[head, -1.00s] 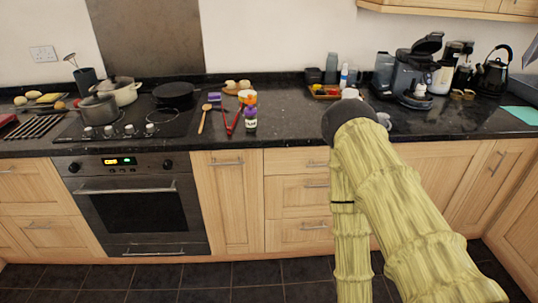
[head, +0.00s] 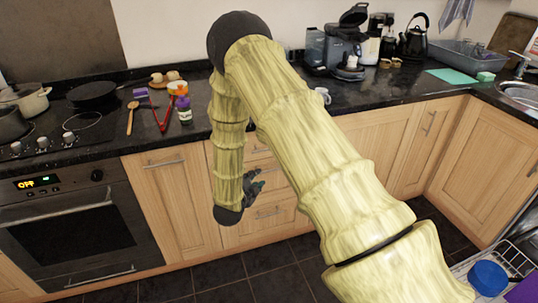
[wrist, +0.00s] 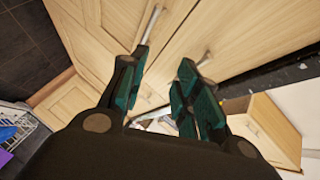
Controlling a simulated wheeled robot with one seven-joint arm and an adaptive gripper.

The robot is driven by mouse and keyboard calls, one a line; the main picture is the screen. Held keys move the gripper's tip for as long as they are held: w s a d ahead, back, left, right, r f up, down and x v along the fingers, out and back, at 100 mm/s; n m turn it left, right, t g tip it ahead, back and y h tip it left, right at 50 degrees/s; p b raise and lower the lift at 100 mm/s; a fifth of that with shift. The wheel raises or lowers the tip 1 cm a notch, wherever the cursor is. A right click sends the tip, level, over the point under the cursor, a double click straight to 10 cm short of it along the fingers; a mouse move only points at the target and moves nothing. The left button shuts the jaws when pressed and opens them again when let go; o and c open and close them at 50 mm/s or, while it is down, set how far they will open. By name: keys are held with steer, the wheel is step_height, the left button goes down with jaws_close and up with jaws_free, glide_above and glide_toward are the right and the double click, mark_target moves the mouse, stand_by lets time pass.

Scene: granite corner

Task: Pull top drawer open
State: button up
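The drawer stack is light wood with metal bar handles. In the head view its top drawer (head: 256,142) shows only in part between my arm links. My gripper (head: 257,184) is low in front of the lower drawers, apart from the top drawer. In the wrist view the fingers of my gripper (wrist: 165,62) are spread with nothing between them. One bar handle (wrist: 151,22) lies beyond the left finger's tip. Another handle (wrist: 206,58), closer to the counter, shows beside the right fingertip. I cannot tell whether either handle is touched. The drawers look closed.
The black counter (head: 400,93) overhangs the drawers. An oven (head: 80,225) is on the left, a cupboard door (head: 170,195) beside it. A wire rack with a blue item (head: 487,277) stands at the lower right. The dark tiled floor (head: 215,280) before the drawers is clear.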

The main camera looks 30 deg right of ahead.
step_height(320, 180, up, 6)
steer(key=w+d+f+m+g+h, duration=0.1)
steer(key=w+d+m+h, duration=0.15)
steer(key=m, duration=0.25)
steer(key=p+x, duration=0.1)
steer(key=x, duration=0.9)
steer(key=shift+w+d, duration=0.25)
steer(key=shift+r, duration=0.15)
steer(key=shift+c, duration=0.5)
jaws_close()
